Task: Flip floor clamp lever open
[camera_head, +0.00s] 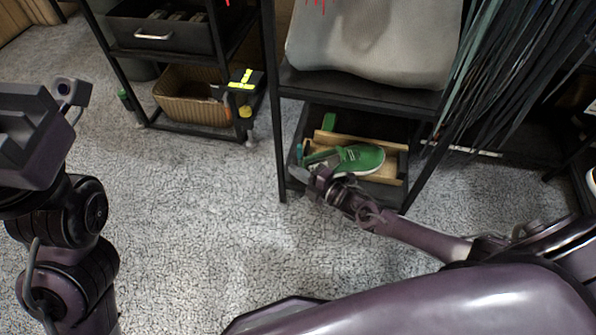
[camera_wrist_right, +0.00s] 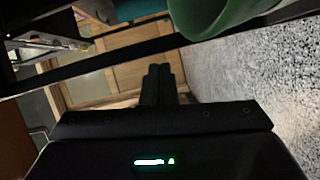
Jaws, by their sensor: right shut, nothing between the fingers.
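A green shoe (camera_head: 355,159) with a pale sole lies in a wooden frame (camera_head: 398,165) on the low shelf of a black rack. I cannot make out a clamp lever for sure; a small green piece (camera_head: 329,121) stands at the frame's back left. My right gripper (camera_head: 318,180) is at the shoe's front left, shut and empty. In the right wrist view its fingers (camera_wrist_right: 160,80) are together, with the wooden frame (camera_wrist_right: 128,62) beyond and the shoe (camera_wrist_right: 215,12) at the top. My left arm shows at the left edge; its fingertips are not visible.
The rack's upper shelf (camera_head: 360,90) holds a large grey object (camera_head: 375,40) above the shoe. Dark strips (camera_head: 510,70) hang at right. Another rack with a wicker basket (camera_head: 190,98) stands at left. The speckled floor (camera_head: 190,210) in front is clear.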

